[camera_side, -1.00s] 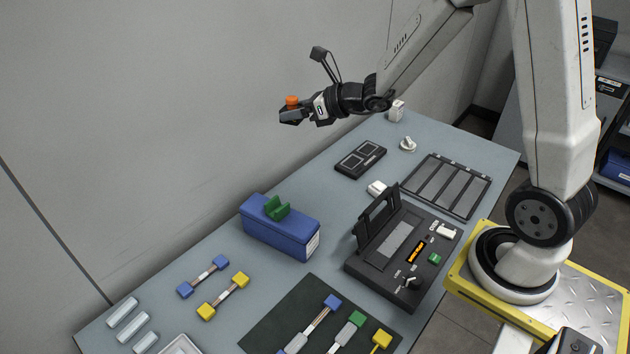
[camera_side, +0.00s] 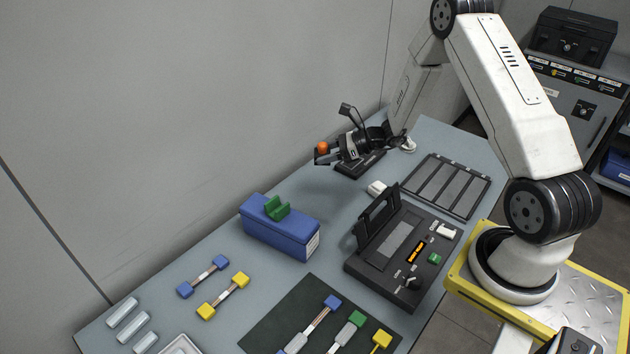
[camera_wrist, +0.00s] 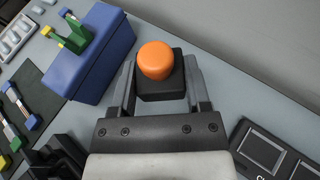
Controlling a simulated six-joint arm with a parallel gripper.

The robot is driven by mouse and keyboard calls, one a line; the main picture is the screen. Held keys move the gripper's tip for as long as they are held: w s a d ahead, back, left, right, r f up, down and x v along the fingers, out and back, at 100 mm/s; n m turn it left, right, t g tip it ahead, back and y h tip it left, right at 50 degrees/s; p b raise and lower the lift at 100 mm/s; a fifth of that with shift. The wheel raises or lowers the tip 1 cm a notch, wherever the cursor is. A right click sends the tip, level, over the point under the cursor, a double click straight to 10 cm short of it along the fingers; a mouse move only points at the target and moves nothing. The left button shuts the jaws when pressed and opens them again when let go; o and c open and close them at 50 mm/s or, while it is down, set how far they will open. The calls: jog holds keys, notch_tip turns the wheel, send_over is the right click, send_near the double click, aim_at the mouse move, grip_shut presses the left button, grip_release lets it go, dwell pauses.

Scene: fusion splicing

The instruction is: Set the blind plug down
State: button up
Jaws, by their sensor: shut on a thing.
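The blind plug (camera_wrist: 155,61) has a round orange top on a square black body. My gripper (camera_wrist: 160,85) is shut on its black body, with one finger on each side, in the wrist view. In the side view my gripper (camera_side: 325,154) holds the orange-topped plug (camera_side: 322,148) low over the far part of the grey-blue table (camera_side: 330,195). The plug looks upright, and its underside is hidden. I cannot tell whether it touches the table.
A black tray with two square pads (camera_wrist: 270,150) lies beside my gripper, partly hidden by it in the side view. A blue box (camera_side: 280,235) with a green holder stands nearer. The splicer (camera_side: 405,250) stands right of it. Bare table lies between.

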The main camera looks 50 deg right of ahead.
jog(key=n+y, duration=0.1)
send_over(339, 200)
notch_tip(339, 200, down, 6)
jog(key=shift+w+r+g, duration=0.1)
jog(key=shift+r+g, duration=0.1)
jog(key=shift+g, duration=0.2)
jog(key=shift+a+f, duration=0.1)
jog(key=shift+f, duration=0.05)
jog(key=shift+f, duration=3.25)
jog(key=shift+f, duration=0.6)
jog(key=o, duration=1.3)
jog(key=shift+o, duration=0.2)
jog(key=shift+v, duration=3.9)
